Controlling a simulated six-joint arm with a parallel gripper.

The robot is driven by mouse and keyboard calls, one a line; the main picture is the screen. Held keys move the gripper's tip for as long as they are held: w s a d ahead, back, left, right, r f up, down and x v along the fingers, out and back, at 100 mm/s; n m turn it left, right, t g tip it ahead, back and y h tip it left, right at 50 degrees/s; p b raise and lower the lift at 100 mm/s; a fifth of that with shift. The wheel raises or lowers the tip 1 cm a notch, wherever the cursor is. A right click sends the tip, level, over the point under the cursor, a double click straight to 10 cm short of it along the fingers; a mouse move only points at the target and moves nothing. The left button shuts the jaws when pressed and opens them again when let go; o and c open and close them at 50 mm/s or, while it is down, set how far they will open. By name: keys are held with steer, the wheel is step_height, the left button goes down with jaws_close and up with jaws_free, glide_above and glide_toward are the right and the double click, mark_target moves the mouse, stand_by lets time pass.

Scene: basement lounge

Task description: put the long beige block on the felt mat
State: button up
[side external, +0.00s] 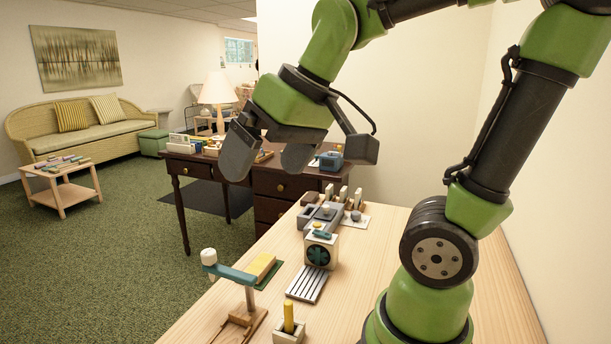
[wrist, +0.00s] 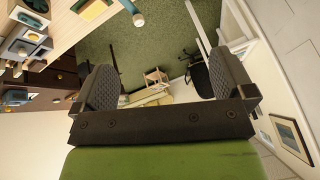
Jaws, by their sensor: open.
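I cannot tell for sure that this is the long beige block. The mat and block also show at the top left of the wrist view, partly cut off. Several small pale upright pieces (side external: 343,194) stand at the table's far end. My gripper (side external: 268,162) is open and empty, raised high above and beyond the mat. In the wrist view its two fingers (wrist: 163,78) are wide apart with nothing between them.
A teal-armed stand with a white knob (side external: 208,256) rises beside the mat. A fan box (side external: 320,252), a slatted grey tray (side external: 307,284) and a holder with a yellow peg (side external: 288,318) stand nearby. A dark desk (side external: 272,185) is behind. The table's right part is clear.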

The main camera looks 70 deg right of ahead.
steer(key=s+a+t+y, duration=0.1)
steer(key=s+a, duration=0.1)
steer(key=s, duration=0.3)
steer(key=shift+s+a+f+m, duration=0.25)
steer(key=shift+s+f+m, duration=0.1)
steer(key=shift+s+m, duration=0.05)
stand_by(0.8)
